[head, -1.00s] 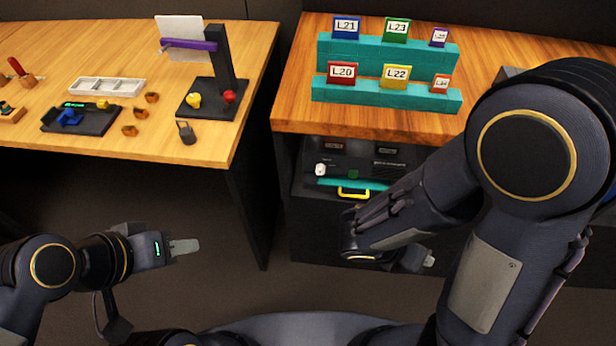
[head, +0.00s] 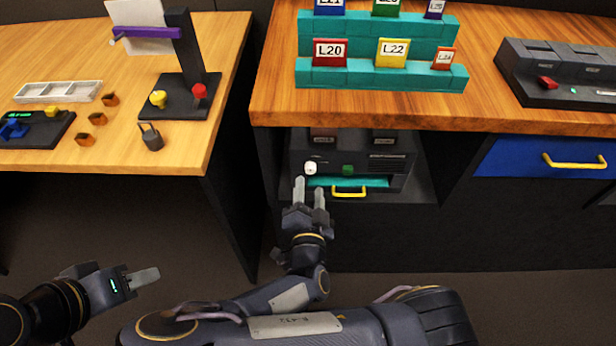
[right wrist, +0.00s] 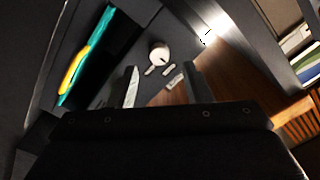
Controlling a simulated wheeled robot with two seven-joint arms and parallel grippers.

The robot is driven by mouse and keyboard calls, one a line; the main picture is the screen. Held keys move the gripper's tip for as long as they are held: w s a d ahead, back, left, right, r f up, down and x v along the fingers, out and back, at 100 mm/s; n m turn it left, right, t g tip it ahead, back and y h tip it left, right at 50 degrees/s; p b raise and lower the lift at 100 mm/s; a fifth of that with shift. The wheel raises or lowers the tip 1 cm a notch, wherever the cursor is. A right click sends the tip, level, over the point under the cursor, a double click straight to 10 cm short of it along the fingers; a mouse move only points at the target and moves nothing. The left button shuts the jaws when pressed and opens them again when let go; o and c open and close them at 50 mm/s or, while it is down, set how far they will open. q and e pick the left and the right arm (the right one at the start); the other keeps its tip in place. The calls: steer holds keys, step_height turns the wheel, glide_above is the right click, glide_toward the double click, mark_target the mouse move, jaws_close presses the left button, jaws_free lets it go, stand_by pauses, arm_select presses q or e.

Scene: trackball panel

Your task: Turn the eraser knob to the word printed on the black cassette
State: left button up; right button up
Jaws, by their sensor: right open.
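A white round knob (head: 310,168) sits on the front of a dark unit (head: 400,166) in the cubby under the right table. It also shows in the right wrist view (right wrist: 159,53), ahead of the fingers, with small light marks beside it. I cannot tell which control is the eraser knob, and no printed word is readable. I cannot pick out a black cassette. My right gripper (head: 309,188) is open and empty just in front of and below the white knob, apart from it. My left gripper (head: 144,277) is low at the left, seen edge-on.
A green button (head: 347,170) and a teal drawer with a yellow handle (head: 349,192) are on the unit. A teal rack (head: 340,77) holds several labelled coloured cards above. A blue drawer (head: 520,158) is at right. The left table (head: 190,155) carries a stand and small parts.

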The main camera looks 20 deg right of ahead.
mark_target(310, 172)
steer(key=shift+x, duration=2.3)
steer(key=shift+c, duration=0.5)
